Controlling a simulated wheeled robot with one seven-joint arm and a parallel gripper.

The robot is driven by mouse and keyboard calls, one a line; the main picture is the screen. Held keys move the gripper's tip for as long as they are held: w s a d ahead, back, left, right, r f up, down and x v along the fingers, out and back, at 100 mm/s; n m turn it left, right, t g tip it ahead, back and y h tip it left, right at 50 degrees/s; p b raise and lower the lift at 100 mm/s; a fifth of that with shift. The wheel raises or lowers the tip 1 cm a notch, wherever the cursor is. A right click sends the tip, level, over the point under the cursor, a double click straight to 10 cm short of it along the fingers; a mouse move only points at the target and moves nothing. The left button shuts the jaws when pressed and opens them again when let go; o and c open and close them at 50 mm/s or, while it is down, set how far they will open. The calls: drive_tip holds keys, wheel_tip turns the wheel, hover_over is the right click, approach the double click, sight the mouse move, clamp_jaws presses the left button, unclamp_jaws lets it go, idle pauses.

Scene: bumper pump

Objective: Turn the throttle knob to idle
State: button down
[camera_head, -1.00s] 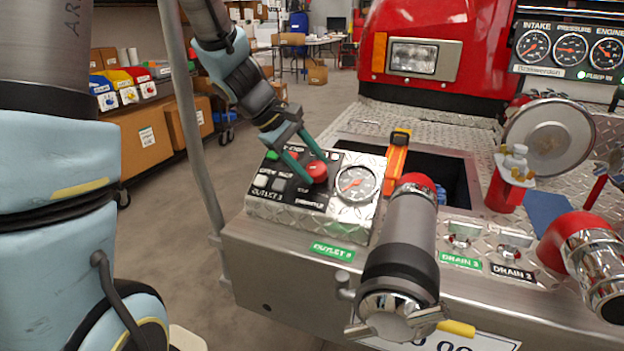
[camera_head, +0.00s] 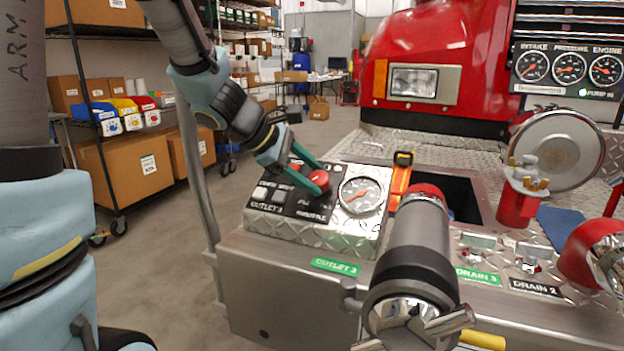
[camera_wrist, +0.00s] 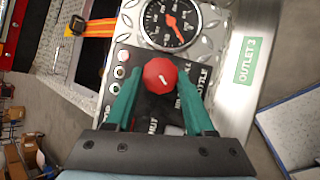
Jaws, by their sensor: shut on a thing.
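In the wrist view the red knob (camera_wrist: 159,76) shows a short white pointer mark, slightly slanted. My gripper (camera_head: 308,178) reaches it from the upper left, with its green fingers on either side of the knob. In the wrist view my gripper (camera_wrist: 160,88) is shut on the knob, one finger on each side. The lettering around the knob is partly hidden by the fingers, and I cannot read an idle mark.
A pressure gauge (camera_head: 360,195) sits right beside the knob. Small push buttons (camera_wrist: 118,72) lie near one finger. A large grey outlet pipe (camera_head: 415,250) stands in front, right of the panel. A vertical grey rail (camera_head: 200,175) stands left.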

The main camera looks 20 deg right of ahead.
drive_tip(key=shift+c, duration=1.3)
unclamp_jaws()
drive_tip(key=p+v, duration=0.1)
drive_tip(key=v, duration=0.9)
drive_tip(key=shift+a+r, duration=0.25)
drive_tip(key=shift+a, duration=0.1)
drive_tip(key=s+a+f+m+y, duration=0.3)
drive_tip(key=a+f+m+y, duration=0.65)
drive_tip(key=a+f, duration=0.9)
wheel_tip(320, 180, up, 15)
drive_tip(key=a+m+p, duration=0.1)
drive_tip(key=a+p, duration=0.1)
drive_tip(key=p, duration=1.1)
drive_tip(key=shift+t+p, duration=0.3)
drive_tip(key=shift+p, duration=0.05)
